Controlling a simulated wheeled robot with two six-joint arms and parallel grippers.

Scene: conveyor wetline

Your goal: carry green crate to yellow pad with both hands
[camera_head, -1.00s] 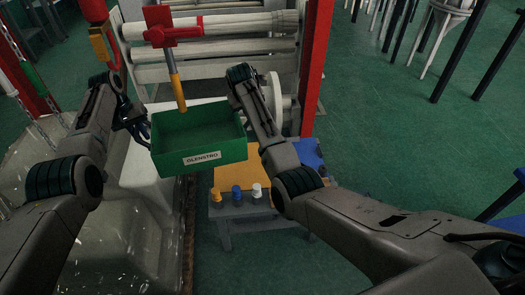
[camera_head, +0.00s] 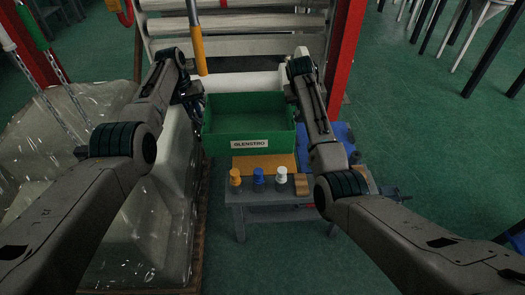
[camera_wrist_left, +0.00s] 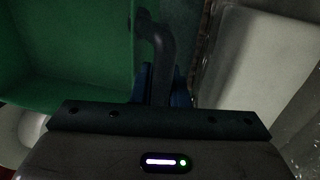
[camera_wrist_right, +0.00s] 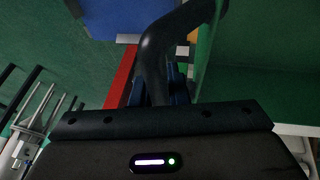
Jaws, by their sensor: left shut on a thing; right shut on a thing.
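The green crate (camera_head: 249,144), labelled GLENSTRO, is held up between my two arms, open side up and empty. It looks about level and square to me. My left gripper (camera_head: 197,100) is shut on the dark handle at the crate's left side; the left wrist view shows its blue fingers (camera_wrist_left: 163,85) on that handle. My right gripper (camera_head: 291,92) is partly hidden by its arm; in the right wrist view its fingers (camera_wrist_right: 163,85) are shut on the other dark handle. The yellow pad (camera_head: 265,162) lies on a low grey table, its far part hidden behind the crate.
Orange, blue and white knobs (camera_head: 258,176) line the table's front edge. A blue sheet (camera_head: 338,140) lies to the right. A wrapped pallet (camera_head: 90,200) stands at left. White rollers (camera_head: 245,48) and a red post (camera_head: 347,50) stand behind.

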